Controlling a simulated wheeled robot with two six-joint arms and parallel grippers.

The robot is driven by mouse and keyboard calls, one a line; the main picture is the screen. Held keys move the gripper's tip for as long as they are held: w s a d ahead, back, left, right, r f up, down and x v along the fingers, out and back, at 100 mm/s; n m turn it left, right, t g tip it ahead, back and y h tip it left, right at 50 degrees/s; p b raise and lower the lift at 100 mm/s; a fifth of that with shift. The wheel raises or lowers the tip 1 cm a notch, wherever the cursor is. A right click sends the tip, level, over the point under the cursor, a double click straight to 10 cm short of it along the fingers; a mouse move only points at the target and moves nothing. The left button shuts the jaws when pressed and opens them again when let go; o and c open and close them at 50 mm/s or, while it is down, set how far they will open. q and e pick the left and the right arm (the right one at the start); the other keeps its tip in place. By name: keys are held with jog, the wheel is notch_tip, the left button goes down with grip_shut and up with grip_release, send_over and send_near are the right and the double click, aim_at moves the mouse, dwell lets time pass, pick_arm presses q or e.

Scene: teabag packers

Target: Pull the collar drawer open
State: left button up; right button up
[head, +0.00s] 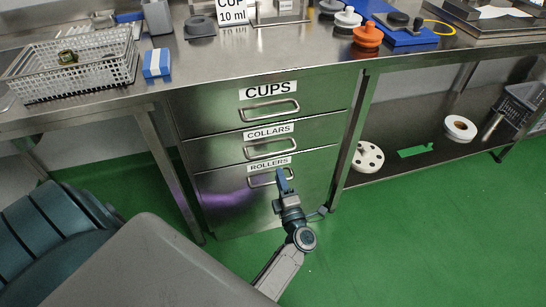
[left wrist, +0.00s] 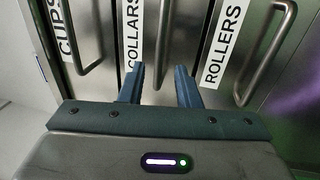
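The collar drawer (head: 316,133) is the middle of three steel drawers under the table and is shut. Its label reads COLLARS, and its bar handle (head: 270,155) is below the label. My left gripper (head: 283,177) is in front of the drawers, overlapping the ROLLERS handle in the head view. In the left wrist view my left gripper (left wrist: 159,74) is open, its two fingers pointing at the drawer fronts. The collar handle (left wrist: 162,40) lines up between the fingertips there; I cannot tell whether they touch it. My right gripper is out of view.
The CUPS drawer (head: 210,108) above and the ROLLERS drawer (head: 223,205) below are shut. A white basket (head: 110,77) and several other items stand on the steel table. A low shelf (head: 400,170) is at right. The green floor in front is clear.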

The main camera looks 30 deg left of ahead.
aim_at(272, 154)
pick_arm(q)
jog(key=x, duration=0.9)
jog(key=shift+w+a+p, duration=0.15)
jog(key=shift+w+p, duration=0.05)
jog(key=shift+p, duration=0.15)
grip_shut()
